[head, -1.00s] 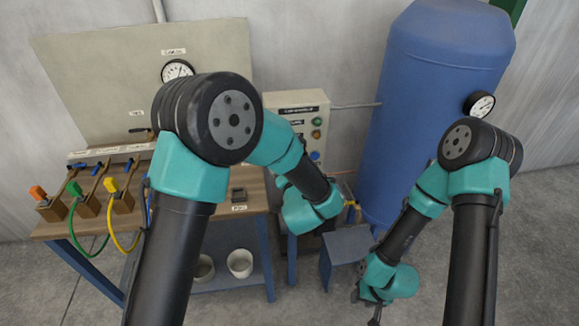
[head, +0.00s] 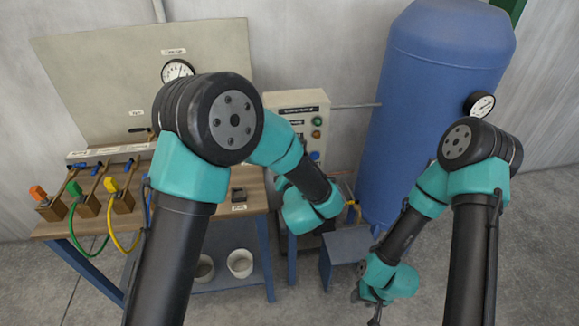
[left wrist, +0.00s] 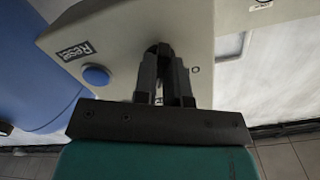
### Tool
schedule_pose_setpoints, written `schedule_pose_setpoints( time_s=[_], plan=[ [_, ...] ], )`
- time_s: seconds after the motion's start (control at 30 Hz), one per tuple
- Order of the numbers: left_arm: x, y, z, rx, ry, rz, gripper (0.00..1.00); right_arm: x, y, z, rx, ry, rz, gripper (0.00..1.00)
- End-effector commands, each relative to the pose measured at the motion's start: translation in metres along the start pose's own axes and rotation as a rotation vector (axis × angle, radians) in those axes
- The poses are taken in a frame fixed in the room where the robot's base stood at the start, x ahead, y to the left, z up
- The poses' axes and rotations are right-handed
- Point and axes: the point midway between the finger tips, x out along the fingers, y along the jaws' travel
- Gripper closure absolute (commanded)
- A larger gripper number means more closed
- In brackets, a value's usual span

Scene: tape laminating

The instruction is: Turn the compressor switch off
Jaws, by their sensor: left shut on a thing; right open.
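The beige control box (head: 285,98) stands beside the blue tank, with indicator lights and a blue button on its face. In the left wrist view its face fills the upper middle. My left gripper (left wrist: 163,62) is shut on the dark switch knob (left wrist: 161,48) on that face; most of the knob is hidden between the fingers. An "O" mark shows just right of the fingers. In the head view the left arm hides the switch and the gripper's tips. My right gripper (head: 372,312) is open and empty, low over the floor at right.
A blue button (left wrist: 96,75) with a reset label sits left of the fingers. The big blue tank (head: 440,70) with a gauge (head: 480,104) stands right of the box. A workbench with valves (head: 85,200) and coloured hoses is at left. Open floor lies at the right.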

Motion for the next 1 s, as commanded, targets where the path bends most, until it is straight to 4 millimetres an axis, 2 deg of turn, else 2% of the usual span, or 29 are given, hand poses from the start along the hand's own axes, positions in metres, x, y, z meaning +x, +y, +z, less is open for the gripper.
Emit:
schedule_pose_setpoints(
  time_s=[1.0],
  plan=[
    [0.0,0.0011,-0.0014,-0.958,0.002,0.0,1.0,0.0,0.0,0.0,0.0,0.0,0.0,0.57]
  ],
)
